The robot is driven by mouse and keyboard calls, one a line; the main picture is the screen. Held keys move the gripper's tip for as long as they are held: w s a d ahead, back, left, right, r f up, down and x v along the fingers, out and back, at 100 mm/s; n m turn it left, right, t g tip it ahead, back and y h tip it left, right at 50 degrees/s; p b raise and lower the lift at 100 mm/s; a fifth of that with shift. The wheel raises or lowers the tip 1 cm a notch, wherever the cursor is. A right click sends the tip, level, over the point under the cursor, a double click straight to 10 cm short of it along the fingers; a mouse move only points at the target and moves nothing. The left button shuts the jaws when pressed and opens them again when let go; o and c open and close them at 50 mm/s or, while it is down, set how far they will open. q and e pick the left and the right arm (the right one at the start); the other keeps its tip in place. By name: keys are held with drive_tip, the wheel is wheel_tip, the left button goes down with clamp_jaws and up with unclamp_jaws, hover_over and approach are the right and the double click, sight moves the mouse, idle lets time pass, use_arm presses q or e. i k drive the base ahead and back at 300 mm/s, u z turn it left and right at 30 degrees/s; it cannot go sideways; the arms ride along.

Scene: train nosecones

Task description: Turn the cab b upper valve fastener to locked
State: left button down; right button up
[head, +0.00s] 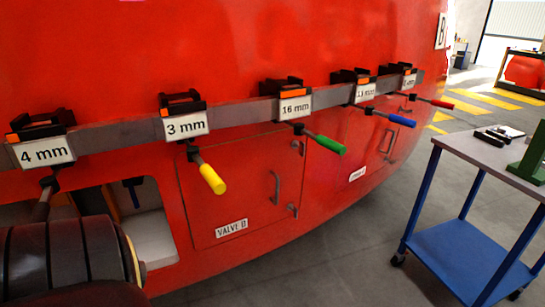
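A red valve door (225,190) with a label that seems to read "VALVE" plus a letter I cannot make out is set in the red nosecone, and it looks closed. It has a grey pull handle (276,187) near its right edge. A small upper fastener (297,146) shows at the door's upper right, partly behind the green-handled tool. A lower fastener (292,210) sits below the handle. Both are too small to tell whether they are locked. Neither of my grippers is in view; a dark ribbed arm part of mine fills the lower left corner.
A grey rail (235,117) crosses the nosecone with labelled tool holders. Yellow (212,179), green (329,145), blue (401,120) and red (442,103) handles stick out. An open compartment (150,235) lies left of the door. A blue-legged cart (470,245) stands right. Floor between is clear.

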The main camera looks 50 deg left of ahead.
sight(302, 149)
drive_tip(key=k, duration=0.25)
drive_tip(key=u, duration=1)
